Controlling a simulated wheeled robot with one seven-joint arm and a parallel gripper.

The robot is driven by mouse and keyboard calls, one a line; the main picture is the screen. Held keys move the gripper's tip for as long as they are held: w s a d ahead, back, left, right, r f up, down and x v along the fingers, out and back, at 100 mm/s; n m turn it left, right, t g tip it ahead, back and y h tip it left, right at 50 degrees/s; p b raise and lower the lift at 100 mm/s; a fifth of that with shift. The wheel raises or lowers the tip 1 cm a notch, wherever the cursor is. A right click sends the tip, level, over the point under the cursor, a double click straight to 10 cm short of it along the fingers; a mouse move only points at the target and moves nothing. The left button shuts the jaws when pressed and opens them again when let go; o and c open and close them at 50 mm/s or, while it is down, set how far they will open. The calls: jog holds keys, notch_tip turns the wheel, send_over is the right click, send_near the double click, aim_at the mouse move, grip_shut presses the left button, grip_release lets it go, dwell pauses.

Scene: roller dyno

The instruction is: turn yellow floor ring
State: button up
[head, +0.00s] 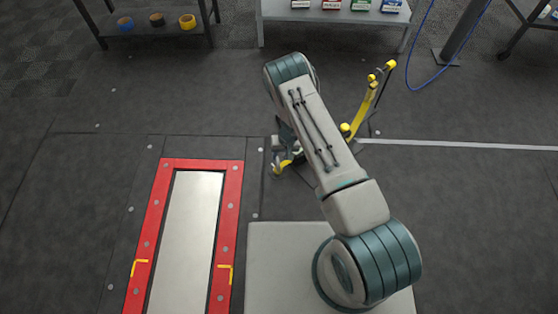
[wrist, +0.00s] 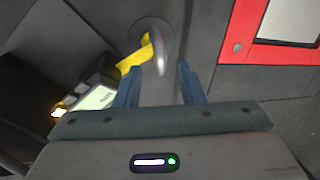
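In the wrist view, a yellow piece (wrist: 135,58) lies by a round dark plate on the floor. A curved grey metal part (wrist: 157,55) stands in front of it; together they look like the floor ring. The yellow piece also shows in the head view (head: 282,168), left of my arm. My gripper (wrist: 160,72) has its two blue fingers apart. The ring is just ahead of the fingertips, with the grey part in line with the gap. I cannot tell whether they touch. My arm partly hides this spot in the head view.
A red-framed metal plate (head: 231,213) is set in the floor at left. A yellow-ended stand (head: 365,105) is beyond my arm. A device with a lit screen (wrist: 97,97) is close left of the fingers. Shelves (head: 145,33) stand at the back.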

aim_at(277, 161)
jog(key=f, duration=0.2)
jog(key=f+b, duration=0.1)
jog(key=f, duration=0.1)
jog(key=shift+a+f, duration=0.1)
jog(key=shift+a, duration=0.3)
grip_shut()
jog(key=m, duration=0.2)
jog(key=m+t+b, duration=0.1)
jog(key=m, duration=0.1)
jog(key=m+b, duration=0.1)
jog(key=m, duration=0.1)
jog(key=shift+s+a+m, duration=0.1)
jog(key=shift+a+m, duration=0.15)
jog(key=shift+m, duration=0.05)
jog(key=m+t, duration=0.1)
jog(key=m, duration=0.4)
jog(key=shift+a+h+b, duration=0.15)
jog(key=shift+h+b, duration=0.15)
jog(key=shift+h, duration=0.1)
